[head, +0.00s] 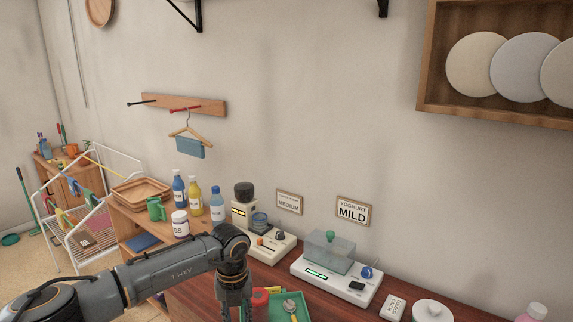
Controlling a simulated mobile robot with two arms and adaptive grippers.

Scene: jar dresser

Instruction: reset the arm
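My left arm (165,268) comes in from the left across the front of the dresser top (335,299). My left gripper (236,298) points down at the lower edge of the head view, just left of a red-lidded item (260,298) and a green tray (296,300). Its fingertips are dark and partly cut off by the picture edge, so I cannot tell whether they are open, shut or touching anything. My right gripper is not in view.
A white yoghurt maker (336,280) with a clear cover stands right of the arm. Another appliance (265,244), several bottles (196,197) and a white jar (180,224) stand behind the arm. A white lidded jar (432,311) is at lower right.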

